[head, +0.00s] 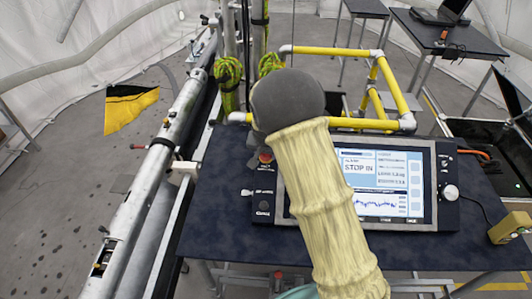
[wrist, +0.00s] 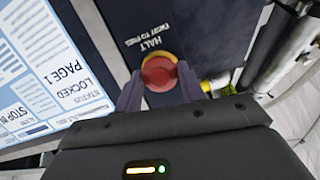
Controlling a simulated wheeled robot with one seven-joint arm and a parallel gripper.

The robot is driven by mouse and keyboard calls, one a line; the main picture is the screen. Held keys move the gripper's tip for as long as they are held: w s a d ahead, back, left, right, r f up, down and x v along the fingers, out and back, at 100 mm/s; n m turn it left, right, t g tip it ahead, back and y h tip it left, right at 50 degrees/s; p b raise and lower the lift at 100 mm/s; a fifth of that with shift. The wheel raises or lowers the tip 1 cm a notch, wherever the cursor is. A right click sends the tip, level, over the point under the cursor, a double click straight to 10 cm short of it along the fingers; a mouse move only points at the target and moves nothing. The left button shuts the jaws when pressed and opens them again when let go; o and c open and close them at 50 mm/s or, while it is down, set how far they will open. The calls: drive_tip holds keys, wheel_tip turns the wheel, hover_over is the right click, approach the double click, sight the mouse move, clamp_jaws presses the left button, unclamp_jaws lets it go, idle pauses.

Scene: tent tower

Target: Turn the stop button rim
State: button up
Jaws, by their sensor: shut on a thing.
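The red stop button (wrist: 160,72) sits on a dark panel (wrist: 135,22) in the wrist view, beside the label "HALT, TWIST TO FREE". In the head view a small red part of the button (head: 265,157) shows at the console's upper left, just below my grey arm joint.
The console screen (head: 385,180) stands on a dark table (head: 225,215). A white knob (head: 449,193) is on its right. Yellow pipe railing (head: 400,98) is behind it. A long metal pole (head: 150,180) runs along the left.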

drive_tip(key=shift+f+m+y+b, duration=0.15)
drive_tip(key=shift+m+y+b, duration=0.25)
drive_tip(key=shift+m+b, duration=1.1)
drive_tip(key=shift+s+d+m+t+y+b, duration=0.1)
drive_tip(key=shift+m+t+y+b, duration=0.1)
drive_tip(key=shift+m+b, duration=0.5)
drive_tip(key=shift+d+m+t+y+b, duration=0.1)
drive_tip(key=shift+m+t+b, duration=0.15)
drive_tip(key=shift+m, duration=0.75)
drive_tip(key=o, duration=1)
drive_tip(key=shift+a, duration=0.1)
drive_tip(key=shift+r, duration=0.25)
drive_tip(key=b+v, duration=0.2)
drive_tip(key=v, duration=1.5)
drive_tip(key=shift+r, duration=0.1)
